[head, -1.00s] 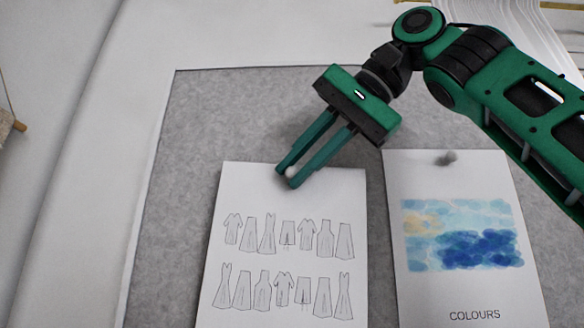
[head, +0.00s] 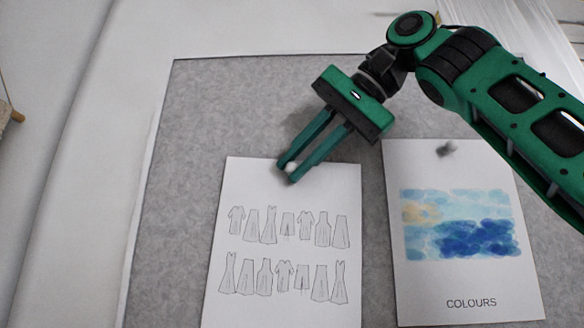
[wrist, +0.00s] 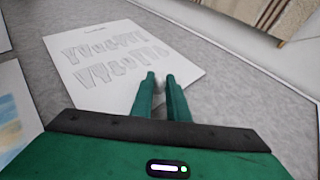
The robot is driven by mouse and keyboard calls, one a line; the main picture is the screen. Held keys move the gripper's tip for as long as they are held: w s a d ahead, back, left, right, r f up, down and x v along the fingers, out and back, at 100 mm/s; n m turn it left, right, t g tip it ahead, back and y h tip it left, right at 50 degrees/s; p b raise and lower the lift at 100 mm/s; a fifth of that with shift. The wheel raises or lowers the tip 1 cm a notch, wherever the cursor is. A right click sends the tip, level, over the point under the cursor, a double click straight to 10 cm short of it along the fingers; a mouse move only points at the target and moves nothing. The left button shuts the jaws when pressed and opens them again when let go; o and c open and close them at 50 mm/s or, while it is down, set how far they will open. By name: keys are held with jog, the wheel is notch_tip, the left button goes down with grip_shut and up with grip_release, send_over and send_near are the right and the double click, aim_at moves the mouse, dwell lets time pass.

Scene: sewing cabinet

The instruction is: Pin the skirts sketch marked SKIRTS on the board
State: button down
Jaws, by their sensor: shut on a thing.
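The sheet with rows of garment drawings (head: 284,225) lies against the grey board (head: 215,110) in the head view. Its lower edge is cut off there, and I see no readable SKIRTS label. My gripper (head: 288,167) is at the sheet's top edge, shut on a small white pin (head: 291,167) between its fingertips. I cannot tell whether the pin is in the board. The sheet (wrist: 120,60) also shows in the wrist view, with the fingertips (wrist: 161,82) at its edge; its small heading is too blurred to read.
A sheet marked COLOURS (head: 470,280), with blue watercolour patches, hangs to the right, with a grey pin (head: 445,149) at its top. Bare board shows above and left of the garment sheet. A striped cloth (wrist: 262,12) shows beyond the board's edge.

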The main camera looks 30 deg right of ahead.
jog(key=shift+w+d, duration=0.1)
jog(key=shift+w, duration=0.05)
dwell(0.5)
jog(key=c, duration=1.6)
grip_release()
jog(key=shift+c, duration=0.2)
jog(key=v, duration=0.7)
jog(key=shift+d+r, duration=0.1)
jog(key=shift+r, duration=0.05)
